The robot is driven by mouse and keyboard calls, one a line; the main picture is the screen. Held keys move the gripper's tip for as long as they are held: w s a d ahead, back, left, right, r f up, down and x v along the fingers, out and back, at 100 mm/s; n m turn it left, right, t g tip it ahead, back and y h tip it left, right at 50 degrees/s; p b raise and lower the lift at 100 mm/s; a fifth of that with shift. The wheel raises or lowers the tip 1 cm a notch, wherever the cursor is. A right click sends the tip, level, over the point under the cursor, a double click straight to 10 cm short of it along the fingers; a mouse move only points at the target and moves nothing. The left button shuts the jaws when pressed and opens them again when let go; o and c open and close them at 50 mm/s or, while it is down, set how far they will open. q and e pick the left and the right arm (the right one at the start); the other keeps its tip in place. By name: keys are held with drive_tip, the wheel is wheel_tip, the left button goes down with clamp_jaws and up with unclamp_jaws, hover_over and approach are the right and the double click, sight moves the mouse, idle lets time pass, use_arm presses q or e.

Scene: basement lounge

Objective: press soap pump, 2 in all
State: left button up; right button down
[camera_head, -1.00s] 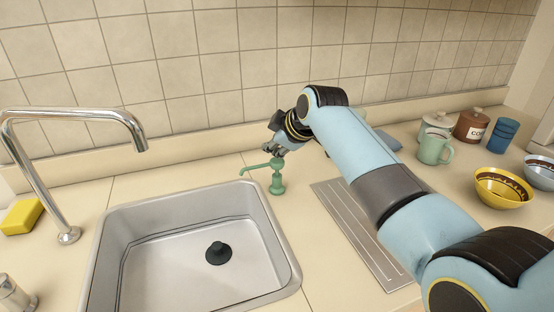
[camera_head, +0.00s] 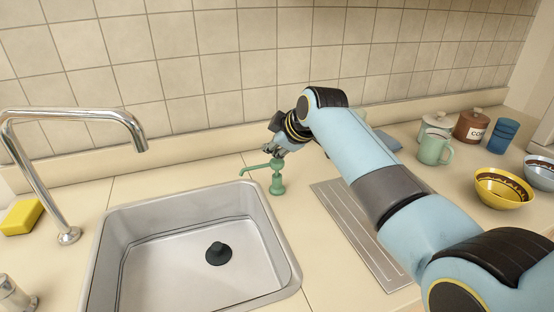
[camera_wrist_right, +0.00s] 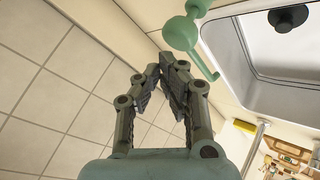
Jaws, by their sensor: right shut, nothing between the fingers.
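The green soap pump (camera_head: 277,185) stands upright on the counter just behind the right back corner of the sink, its spout pointing left over the rim. It also shows in the right wrist view (camera_wrist_right: 181,34), at the top. My right gripper (camera_head: 277,149) is shut and empty, with its fingertips at the top of the pump head. In the right wrist view the closed fingertips (camera_wrist_right: 168,62) are close to the pump, with a small gap in the picture. I cannot tell whether they touch it. My left gripper is not in view.
The steel sink (camera_head: 110,250) with a black plug (camera_head: 218,254) lies in front of the pump. A chrome tap (camera_head: 70,115) and yellow sponge (camera_head: 21,217) are at left. A green mug (camera_head: 432,150), yellow bowl (camera_head: 503,190) and blue cup (camera_head: 502,136) stand at right. The tiled wall is behind.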

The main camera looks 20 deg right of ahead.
sight(275, 161)
drive_tip(key=shift+f, duration=0.4)
drive_tip(key=shift+f+b, duration=0.7)
drive_tip(key=shift+f, duration=0.35)
idle(0.9)
drive_tip(key=shift+r, duration=0.1)
drive_tip(key=shift+r+p, duration=1.35)
drive_tip(key=shift+p, duration=0.1)
wheel_tip(275, 161, up, 5)
drive_tip(key=p, duration=0.5)
drive_tip(key=shift+r, duration=0.1)
idle(1.3)
